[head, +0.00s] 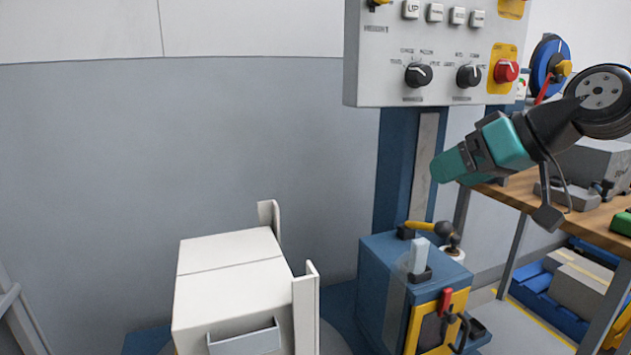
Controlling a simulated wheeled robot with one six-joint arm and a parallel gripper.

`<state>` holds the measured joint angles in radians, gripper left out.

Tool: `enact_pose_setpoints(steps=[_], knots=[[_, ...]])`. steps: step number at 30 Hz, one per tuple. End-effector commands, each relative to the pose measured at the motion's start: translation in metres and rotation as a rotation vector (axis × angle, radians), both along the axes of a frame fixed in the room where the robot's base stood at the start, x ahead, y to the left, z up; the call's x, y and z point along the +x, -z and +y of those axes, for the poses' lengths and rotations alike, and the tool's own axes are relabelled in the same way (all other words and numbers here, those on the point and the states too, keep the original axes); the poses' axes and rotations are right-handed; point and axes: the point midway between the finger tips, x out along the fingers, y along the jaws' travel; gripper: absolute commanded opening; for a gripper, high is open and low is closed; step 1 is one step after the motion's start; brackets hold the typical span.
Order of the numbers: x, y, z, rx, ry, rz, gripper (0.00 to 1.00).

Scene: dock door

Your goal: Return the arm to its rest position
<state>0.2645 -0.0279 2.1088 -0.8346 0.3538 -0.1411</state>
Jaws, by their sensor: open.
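My gripper (289,238) is at the lower left of the head view. Its white boxy body shows from above, with two flat white fingers on its right side. The fingers stand apart, and I see nothing between them. It is left of the blue pedestal box and apart from it in the picture. The rest of my arm is mostly hidden below the frame.
A grey control panel (390,88) with knobs stands on a blue post (392,165). A blue box (375,295) with a yellow front stands below. A teal power tool (500,145) shows before a wooden bench (520,195). Grey wall (150,150) fills the left.

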Motion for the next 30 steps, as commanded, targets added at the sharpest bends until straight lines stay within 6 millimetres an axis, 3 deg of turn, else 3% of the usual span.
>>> enact_pose_setpoints(steps=[1,6,14,16,23,30], knots=[[-0.028,0.016,0.026,-0.031,-0.048,0.074,0.76],[-0.115,0.065,0.065,-0.152,-0.145,0.299,0.76],[-0.227,0.117,0.068,-0.351,-0.242,0.537,0.76],[-0.227,0.093,0.066,-0.357,-0.235,0.546,0.76],[-0.226,0.034,0.066,-0.353,-0.234,0.544,0.76],[-0.225,-0.044,0.067,-0.351,-0.234,0.543,0.76]])
